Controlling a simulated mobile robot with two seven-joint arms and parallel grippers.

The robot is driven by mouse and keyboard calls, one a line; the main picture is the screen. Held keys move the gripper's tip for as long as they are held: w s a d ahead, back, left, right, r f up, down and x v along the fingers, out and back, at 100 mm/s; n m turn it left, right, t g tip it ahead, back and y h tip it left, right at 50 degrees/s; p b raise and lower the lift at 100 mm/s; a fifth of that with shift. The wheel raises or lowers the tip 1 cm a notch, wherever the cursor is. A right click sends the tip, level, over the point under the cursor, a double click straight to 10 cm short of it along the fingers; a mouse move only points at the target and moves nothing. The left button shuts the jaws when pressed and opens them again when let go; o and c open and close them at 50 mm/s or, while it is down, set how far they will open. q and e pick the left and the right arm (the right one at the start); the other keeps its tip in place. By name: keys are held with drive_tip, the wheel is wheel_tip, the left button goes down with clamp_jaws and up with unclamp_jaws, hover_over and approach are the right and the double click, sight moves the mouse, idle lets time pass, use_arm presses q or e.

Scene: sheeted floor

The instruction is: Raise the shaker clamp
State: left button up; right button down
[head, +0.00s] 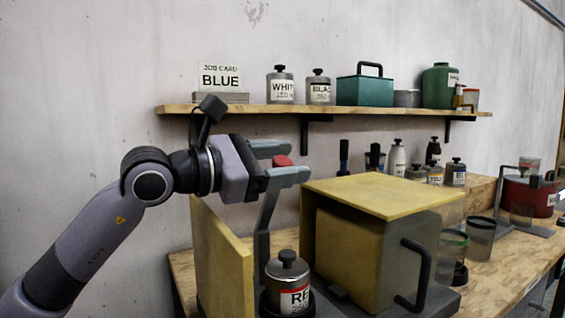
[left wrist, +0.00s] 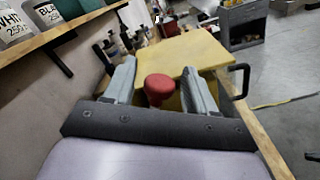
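The shaker clamp shows as a grey post (head: 264,215) with a red knob (head: 283,160) at its top. A can with a red label (head: 288,285) stands upright on a dark round seat in front of the post. My left gripper (head: 289,160) is open, its two fingers on either side of the red knob. In the left wrist view the knob (left wrist: 159,90) sits between the fingers, with a visible gap on its left side. Whether the right finger touches it I cannot tell. The lower clamp is partly hidden behind the can. My right gripper is not in view.
A yellow box (head: 370,194) with a black handle stands right of the clamp, and an upright yellow panel (head: 222,262) stands left. A wall shelf (head: 220,109) with cans and a BLUE card (head: 220,77) runs above. Bottles and cups crowd the bench at right.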

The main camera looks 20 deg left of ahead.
use_arm(q)
drive_tip(key=shift+s+a, duration=0.15)
drive_tip(key=b+v, duration=0.1)
drive_tip(key=v, duration=0.4)
drive_tip(key=shift+s+a+b, duration=0.3)
drive_tip(key=shift+s+a, duration=0.25)
drive_tip(key=shift+s, duration=0.15)
